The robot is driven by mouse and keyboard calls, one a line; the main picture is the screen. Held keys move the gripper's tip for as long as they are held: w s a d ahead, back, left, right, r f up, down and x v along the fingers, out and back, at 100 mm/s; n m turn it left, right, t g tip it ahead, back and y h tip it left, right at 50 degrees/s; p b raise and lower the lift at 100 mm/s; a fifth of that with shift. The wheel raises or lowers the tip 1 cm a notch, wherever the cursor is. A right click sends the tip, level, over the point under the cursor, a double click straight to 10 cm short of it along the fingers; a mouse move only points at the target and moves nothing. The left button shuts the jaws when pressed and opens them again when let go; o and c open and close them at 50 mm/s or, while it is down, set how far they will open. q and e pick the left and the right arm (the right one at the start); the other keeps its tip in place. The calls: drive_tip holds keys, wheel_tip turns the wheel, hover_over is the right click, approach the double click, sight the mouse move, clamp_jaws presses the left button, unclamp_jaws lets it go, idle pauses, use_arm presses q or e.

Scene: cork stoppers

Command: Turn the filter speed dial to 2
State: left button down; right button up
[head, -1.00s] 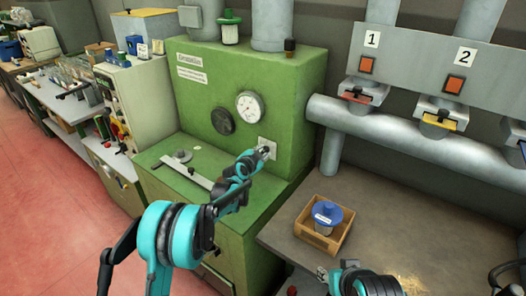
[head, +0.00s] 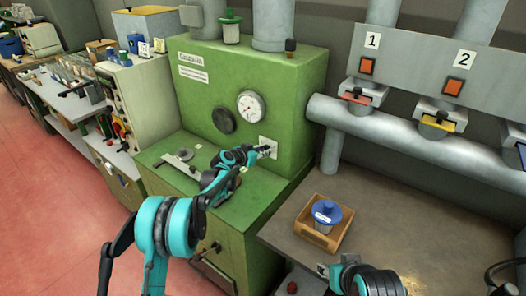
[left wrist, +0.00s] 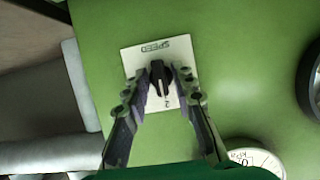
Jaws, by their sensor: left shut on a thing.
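The speed dial is a black knob (left wrist: 159,78) on a white plate marked SPEED (left wrist: 131,62), which appears upside down in the left wrist view. A "2" is printed near the plate's lower edge there. The knob's narrow end with a pale line points down, roughly toward the "2". My left gripper (left wrist: 164,74) is shut on the knob, one finger on each side. In the head view my left gripper (head: 264,151) is at the plate on the green machine (head: 290,100) and hides the knob. My right gripper (head: 324,271) is low in the head view; its fingers are unclear.
A wooden box (head: 301,228) with a blue-lidded jar (head: 325,214) stands on the bench at right. A grey pipe (head: 400,128) runs above that bench.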

idle(0.4)
use_arm(q)
drive_tip(key=c, duration=1.6)
unclamp_jaws()
drive_tip(key=shift+o, duration=0.2)
drive_tip(key=v, duration=1.2)
